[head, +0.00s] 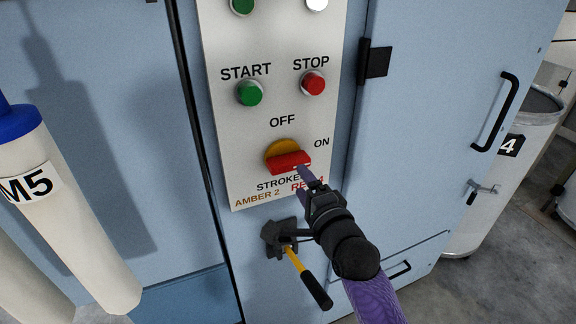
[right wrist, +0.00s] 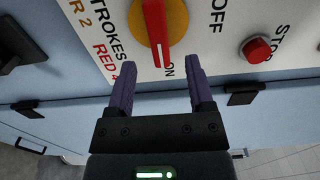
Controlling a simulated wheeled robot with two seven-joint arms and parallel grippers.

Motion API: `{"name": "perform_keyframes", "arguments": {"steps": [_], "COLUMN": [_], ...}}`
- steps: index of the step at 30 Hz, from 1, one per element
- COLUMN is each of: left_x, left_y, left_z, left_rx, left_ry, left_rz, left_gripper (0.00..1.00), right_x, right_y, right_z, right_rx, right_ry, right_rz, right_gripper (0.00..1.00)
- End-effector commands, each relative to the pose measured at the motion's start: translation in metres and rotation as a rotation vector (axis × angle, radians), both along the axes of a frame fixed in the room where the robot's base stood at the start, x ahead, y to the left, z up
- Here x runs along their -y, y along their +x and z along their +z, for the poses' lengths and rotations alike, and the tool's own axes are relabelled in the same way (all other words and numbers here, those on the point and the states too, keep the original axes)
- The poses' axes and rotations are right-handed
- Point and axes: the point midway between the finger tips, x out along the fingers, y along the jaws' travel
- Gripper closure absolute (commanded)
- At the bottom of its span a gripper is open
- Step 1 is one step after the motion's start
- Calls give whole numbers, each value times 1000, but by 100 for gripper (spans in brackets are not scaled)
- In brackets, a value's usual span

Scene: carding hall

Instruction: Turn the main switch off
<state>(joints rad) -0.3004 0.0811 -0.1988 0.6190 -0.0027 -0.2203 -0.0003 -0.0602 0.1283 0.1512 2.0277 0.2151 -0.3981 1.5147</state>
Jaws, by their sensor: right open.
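The main switch is a red handle (head: 288,161) on a yellow disc (head: 277,150), low on a pale control panel (head: 236,125). Its handle points right, toward the ON label, with OFF above it. In the right wrist view the red handle (right wrist: 156,28) points down toward ON. My right gripper (head: 305,184) is open at the handle's right end. In the right wrist view its two fingertips (right wrist: 162,76) stand on either side of the line of the handle's tip. I cannot tell whether they touch it. My left gripper is out of view.
A green START button (head: 249,93) and red STOP button (head: 313,83) sit above the switch. A tool with a yellow and black handle (head: 302,273) hangs below the panel. A white M5 cylinder (head: 75,215) stands left. A cabinet door handle (head: 497,112) juts out right.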

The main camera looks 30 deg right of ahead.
Motion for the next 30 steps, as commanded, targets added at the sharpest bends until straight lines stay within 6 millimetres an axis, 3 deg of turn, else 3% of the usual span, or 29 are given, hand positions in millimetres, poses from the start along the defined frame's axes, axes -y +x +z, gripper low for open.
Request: {"name": "perform_keyframes", "arguments": {"steps": [3,9,14,21,30], "left_x": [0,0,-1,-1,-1], "left_y": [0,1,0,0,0], "left_z": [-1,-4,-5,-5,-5], "left_rx": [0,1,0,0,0], "left_ry": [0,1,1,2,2], "left_rz": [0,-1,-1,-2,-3], "left_gripper": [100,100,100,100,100], "right_x": [1,3,4,4,4], "right_y": [28,63,75,76,76], "right_z": [0,-1,-1,-1,-1], "right_rx": [0,-2,-5,-5,-6], "right_ry": [-3,-3,-5,-5,-5], "right_rz": [1,1,1,1,2], "right_gripper": [32,32,32,32,96]}}
